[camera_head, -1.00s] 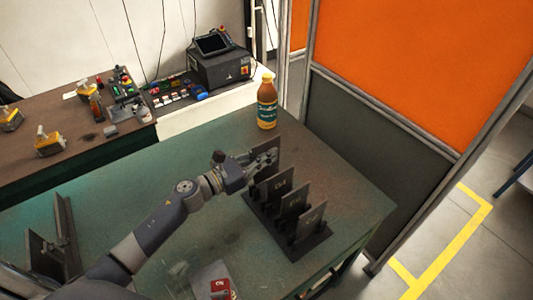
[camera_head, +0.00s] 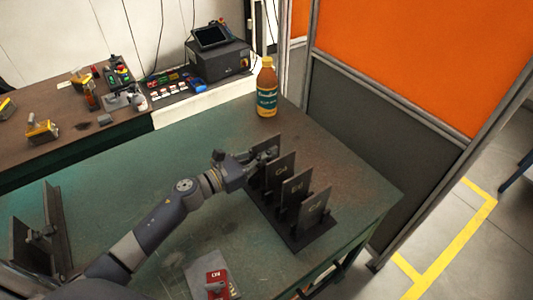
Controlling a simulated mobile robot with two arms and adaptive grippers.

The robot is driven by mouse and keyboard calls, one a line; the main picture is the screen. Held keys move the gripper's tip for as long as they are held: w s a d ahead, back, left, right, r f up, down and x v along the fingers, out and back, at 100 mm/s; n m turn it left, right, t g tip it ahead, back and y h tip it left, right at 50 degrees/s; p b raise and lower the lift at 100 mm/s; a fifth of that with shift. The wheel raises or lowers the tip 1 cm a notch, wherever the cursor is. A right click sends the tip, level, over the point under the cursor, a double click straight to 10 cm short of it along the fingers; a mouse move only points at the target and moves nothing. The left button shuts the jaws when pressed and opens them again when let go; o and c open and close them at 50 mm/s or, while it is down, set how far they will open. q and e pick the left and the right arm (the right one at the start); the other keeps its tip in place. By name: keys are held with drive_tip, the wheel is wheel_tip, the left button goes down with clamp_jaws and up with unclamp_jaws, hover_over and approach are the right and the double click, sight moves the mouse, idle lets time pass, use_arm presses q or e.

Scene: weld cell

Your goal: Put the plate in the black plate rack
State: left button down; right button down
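The black plate rack (camera_head: 305,240) stands near the right end of the green table. Several dark grey plates stand upright in it, among them a marked plate (camera_head: 281,171) and the nearest plate (camera_head: 314,210). My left gripper (camera_head: 264,158) is at the far end of the rack, its fingers on another dark grey plate (camera_head: 266,142). It looks shut on this plate, which is upright and in line with the others. The gripper hides the plate's lower part, so I cannot tell whether it is seated in a slot. My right gripper is not in view.
A brown bottle (camera_head: 267,88) stands just behind the rack. A red object (camera_head: 217,282) on a grey sheet lies at the table's front. A steel beam piece (camera_head: 42,235) stands at the left. An orange and grey partition (camera_head: 375,130) stands beyond the right side.

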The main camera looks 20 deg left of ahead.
use_arm(q)
drive_tip(key=shift+f+b, duration=0.25)
drive_tip(key=shift+b, duration=0.05)
idle(0.8)
drive_tip(key=c, duration=1.7)
unclamp_jaws()
drive_tip(key=shift+s+f, duration=0.1)
drive_tip(key=shift+f, duration=0.1)
drive_tip(key=shift+v, duration=6)
drive_tip(key=shift+r, duration=0.15)
drive_tip(key=shift+r, duration=0.1)
